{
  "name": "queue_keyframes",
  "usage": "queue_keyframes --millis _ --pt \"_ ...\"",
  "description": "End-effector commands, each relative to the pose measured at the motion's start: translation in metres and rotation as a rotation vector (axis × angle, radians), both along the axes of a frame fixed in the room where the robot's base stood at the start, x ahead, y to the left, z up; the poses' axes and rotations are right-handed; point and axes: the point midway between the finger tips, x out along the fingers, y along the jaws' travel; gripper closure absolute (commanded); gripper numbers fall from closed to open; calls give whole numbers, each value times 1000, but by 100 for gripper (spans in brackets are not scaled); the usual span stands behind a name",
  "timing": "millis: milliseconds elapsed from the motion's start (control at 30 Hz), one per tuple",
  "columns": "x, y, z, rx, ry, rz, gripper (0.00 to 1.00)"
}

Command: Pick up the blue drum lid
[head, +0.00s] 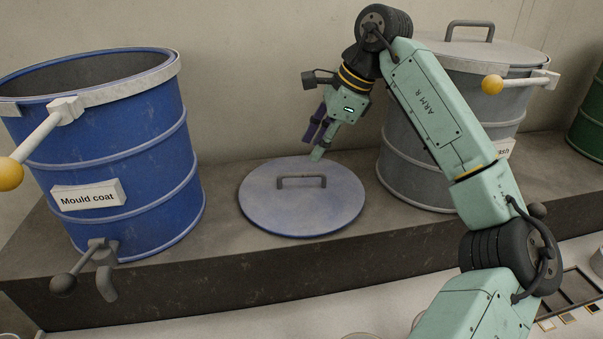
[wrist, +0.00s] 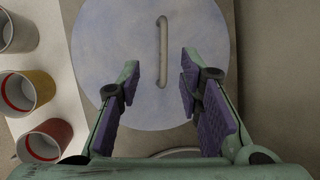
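The blue drum lid (head: 265,205) is a round grey-blue disc lying flat on the dark ledge between the blue drum and the grey drum. Its bar handle (head: 301,179) stands up at its middle. In the wrist view the lid (wrist: 110,50) fills the upper middle, with the handle (wrist: 163,50) running up and down the picture. My gripper (head: 313,150) is above the lid's back edge, apart from the lid. In the wrist view its purple-padded fingers (wrist: 160,85) are spread, with nothing between them. The handle shows beyond the gap between the fingertips.
The open blue drum (head: 110,150), labelled "Mould coat", stands left of the lid with a yellow-knobbed lever. The lidded grey drum (head: 405,165) stands to the right, behind my arm. In the wrist view, grey, yellow (wrist: 40,85) and red cups (wrist: 50,138) stand at the left.

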Motion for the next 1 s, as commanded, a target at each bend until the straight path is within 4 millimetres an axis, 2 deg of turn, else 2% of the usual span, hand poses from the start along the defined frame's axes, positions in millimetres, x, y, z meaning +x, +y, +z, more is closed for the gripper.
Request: queue_keyframes --millis 133,400,567,800,1000 --pt "1 3 -10 -2 2 0 67" --pt "8 19 -46 0 2 0 67" --pt "11 22 -55 0 3 -1 67" --pt "20 32 -87 1 2 1 67" --pt "22 37 -99 -1 0 0 67"
